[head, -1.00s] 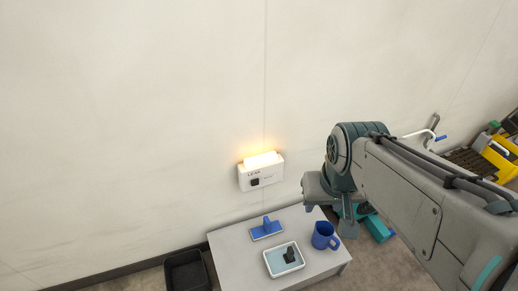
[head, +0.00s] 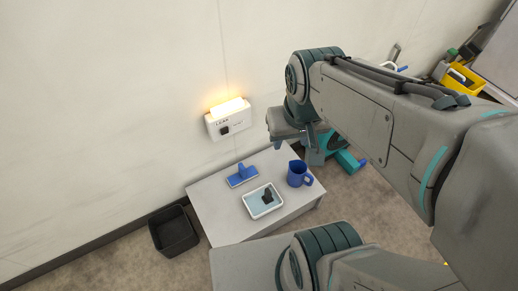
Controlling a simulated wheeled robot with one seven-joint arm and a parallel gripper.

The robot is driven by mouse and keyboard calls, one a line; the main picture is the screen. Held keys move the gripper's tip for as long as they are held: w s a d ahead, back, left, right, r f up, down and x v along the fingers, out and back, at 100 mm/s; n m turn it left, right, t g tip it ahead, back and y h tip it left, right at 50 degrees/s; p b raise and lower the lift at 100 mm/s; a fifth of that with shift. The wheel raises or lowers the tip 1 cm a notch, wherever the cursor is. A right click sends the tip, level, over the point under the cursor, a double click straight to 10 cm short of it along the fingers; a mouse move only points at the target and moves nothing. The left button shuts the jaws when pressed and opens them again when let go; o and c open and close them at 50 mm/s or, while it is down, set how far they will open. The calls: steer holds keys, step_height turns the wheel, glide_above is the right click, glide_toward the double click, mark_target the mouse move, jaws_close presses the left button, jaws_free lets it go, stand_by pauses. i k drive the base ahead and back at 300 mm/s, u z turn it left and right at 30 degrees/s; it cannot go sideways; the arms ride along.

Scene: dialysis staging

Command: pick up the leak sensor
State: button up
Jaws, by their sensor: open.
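A small black object (head: 268,196), which looks like the leak sensor, sits in a shallow white tray (head: 281,205) with a pale blue inside. The tray is on a low grey table (head: 222,222) against the wall. A white box (head: 219,126) on the wall is marked LEAK, has a small dark square on its front and glows orange on top. My gripper (head: 313,154) is open and appears empty. In the picture it is above and right of the tray, near the mug; its fingers are small and partly hidden, and its height above the table is unclear.
A blue mug (head: 297,174) stands right of the tray. A blue handled tool (head: 242,176) lies behind the tray. A black bin (head: 173,231) stands on the floor left of the table. A yellow container (head: 462,80) is at the far right.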

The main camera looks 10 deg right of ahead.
mark_target(267, 199)
steer(key=z, duration=0.05)
steer(key=k, duration=1.2)
steer(key=u, duration=0.7)
steer(key=i, duration=1.2)
steer(key=z, duration=0.3)
